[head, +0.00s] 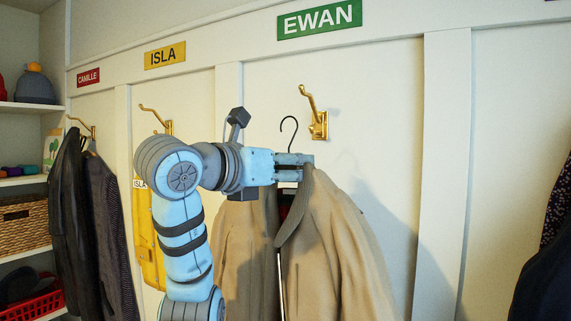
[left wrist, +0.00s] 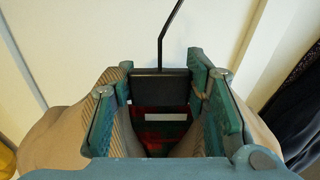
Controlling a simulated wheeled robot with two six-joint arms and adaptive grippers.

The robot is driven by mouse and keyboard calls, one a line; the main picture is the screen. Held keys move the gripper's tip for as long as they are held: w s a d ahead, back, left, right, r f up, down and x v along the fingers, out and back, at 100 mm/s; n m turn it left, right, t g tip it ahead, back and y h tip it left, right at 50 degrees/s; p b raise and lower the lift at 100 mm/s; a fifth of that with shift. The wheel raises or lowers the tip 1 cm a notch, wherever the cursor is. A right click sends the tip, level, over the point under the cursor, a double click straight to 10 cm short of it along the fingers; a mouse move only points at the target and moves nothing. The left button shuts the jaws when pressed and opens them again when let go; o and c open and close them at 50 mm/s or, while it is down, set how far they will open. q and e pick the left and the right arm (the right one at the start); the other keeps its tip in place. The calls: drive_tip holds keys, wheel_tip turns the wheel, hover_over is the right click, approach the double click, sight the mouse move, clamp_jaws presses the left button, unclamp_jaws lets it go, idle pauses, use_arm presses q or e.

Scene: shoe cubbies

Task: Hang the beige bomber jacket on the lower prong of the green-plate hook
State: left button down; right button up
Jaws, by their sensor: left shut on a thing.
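The beige bomber jacket (head: 340,250) hangs from a dark hanger whose curved hook (head: 288,128) rises above its collar. My left gripper (head: 308,167) is shut on the hanger's dark block at the collar; the block (left wrist: 160,87) shows between the fingers in the left wrist view, with a red and green lining below. The brass hook (head: 317,118) under the green EWAN plate (head: 320,20) is right of the hanger's hook, which appears apart from it. Its lower prong is small and hard to make out. My right gripper is not in view.
A yellow ISLA plate (head: 165,55) with its brass hook (head: 155,118) and a red CAMILLE plate (head: 88,77) are to the left. Dark jackets (head: 70,200) hang under CAMILLE. Shelves with baskets (head: 25,225) stand far left. Dark clothing (head: 545,270) is at the right edge.

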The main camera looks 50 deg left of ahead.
use_arm(q)
drive_tip(key=w+a+p, duration=0.1)
drive_tip(key=w, duration=0.2)
drive_tip(key=w+a+p, duration=0.1)
drive_tip(key=w+p, duration=0.1)
drive_tip(key=w, duration=0.2)
drive_tip(key=w+a+p, duration=0.1)
drive_tip(key=w+p, duration=0.1)
drive_tip(key=w, duration=0.1)
drive_tip(key=shift+w+a, duration=0.15)
drive_tip(key=shift+w+a+f, duration=0.15)
drive_tip(key=shift+w+f, duration=0.3)
drive_tip(key=shift+f, duration=0.4)
drive_tip(key=c, duration=0.9)
unclamp_jaws()
drive_tip(key=shift+o, duration=0.3)
drive_tip(key=shift+s, duration=0.1)
